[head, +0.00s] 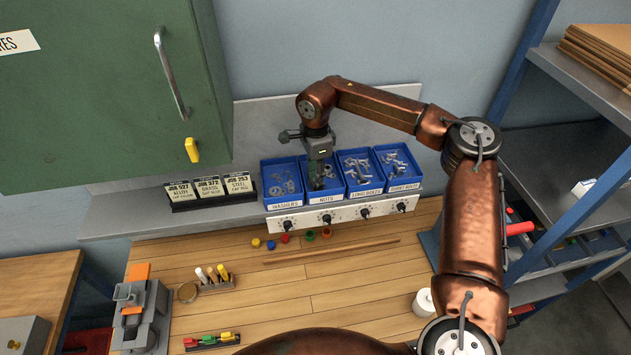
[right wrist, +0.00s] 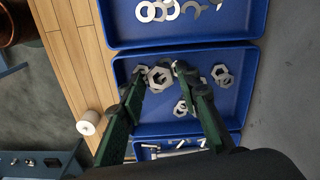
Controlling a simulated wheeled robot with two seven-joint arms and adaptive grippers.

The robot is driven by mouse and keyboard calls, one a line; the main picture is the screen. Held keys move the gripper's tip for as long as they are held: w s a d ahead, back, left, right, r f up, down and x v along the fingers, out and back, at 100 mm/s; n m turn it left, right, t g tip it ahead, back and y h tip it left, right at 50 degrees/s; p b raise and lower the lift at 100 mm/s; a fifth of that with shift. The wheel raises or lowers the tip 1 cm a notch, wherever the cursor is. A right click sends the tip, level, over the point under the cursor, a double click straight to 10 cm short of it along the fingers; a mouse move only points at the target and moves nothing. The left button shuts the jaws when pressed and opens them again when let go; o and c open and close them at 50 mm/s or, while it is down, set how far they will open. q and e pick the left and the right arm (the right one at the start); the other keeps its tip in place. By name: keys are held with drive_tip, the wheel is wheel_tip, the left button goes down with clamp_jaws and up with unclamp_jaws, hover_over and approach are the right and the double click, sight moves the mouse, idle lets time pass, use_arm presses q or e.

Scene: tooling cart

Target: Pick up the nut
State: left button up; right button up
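Several grey hex nuts lie in the blue bin labelled NUTS (head: 325,199), which also shows in the right wrist view (right wrist: 245,70). My right gripper (head: 317,185) points down into this bin. In the right wrist view the green fingers of my right gripper (right wrist: 157,74) are apart, with one nut (right wrist: 159,79) showing between their tips. I cannot tell whether a finger touches it. Other nuts lie to the right, one of them (right wrist: 220,72) near the bin's far wall. My left gripper is not in view.
A washers bin (head: 283,202) stands to the left and two bolt bins (head: 363,190) to the right. Three labelled cards (head: 208,188) stand left of the bins. A knobbed panel (head: 345,213) runs below, above a wooden bench (head: 345,283). A green cabinet (head: 90,100) hangs at upper left.

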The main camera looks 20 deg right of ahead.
clamp_jaws()
idle(0.3)
